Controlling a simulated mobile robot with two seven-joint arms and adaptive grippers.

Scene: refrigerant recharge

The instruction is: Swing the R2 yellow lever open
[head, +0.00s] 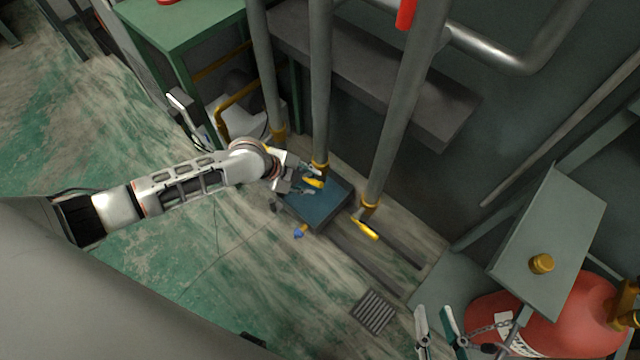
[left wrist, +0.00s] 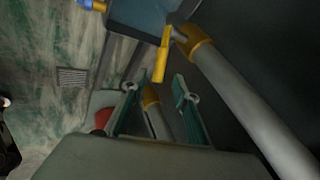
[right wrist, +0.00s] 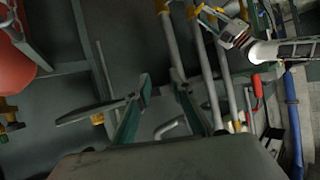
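Three upright pipes have yellow collars, and no R2 label is readable. The middle pipe (head: 320,100) has a yellow lever (head: 314,183). My left gripper (head: 308,180) is at this lever, its fingers apart. In the left wrist view the lever (left wrist: 161,62) hangs beside a collar, its free end between the open fingertips (left wrist: 159,80) in the picture. I cannot tell if they touch it. The right pipe (head: 395,110) has another yellow lever (head: 365,229), angled down to the right. My right gripper (head: 438,325) is open and empty in the right wrist view (right wrist: 162,95).
A blue box (head: 318,205) lies under the middle lever, with a small blue-and-yellow fitting (head: 300,231) beside it. A red tank (head: 570,310) with a chain stands near my right gripper. A green bench (head: 185,30) is at upper left. A floor grate (head: 374,311) lies in front.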

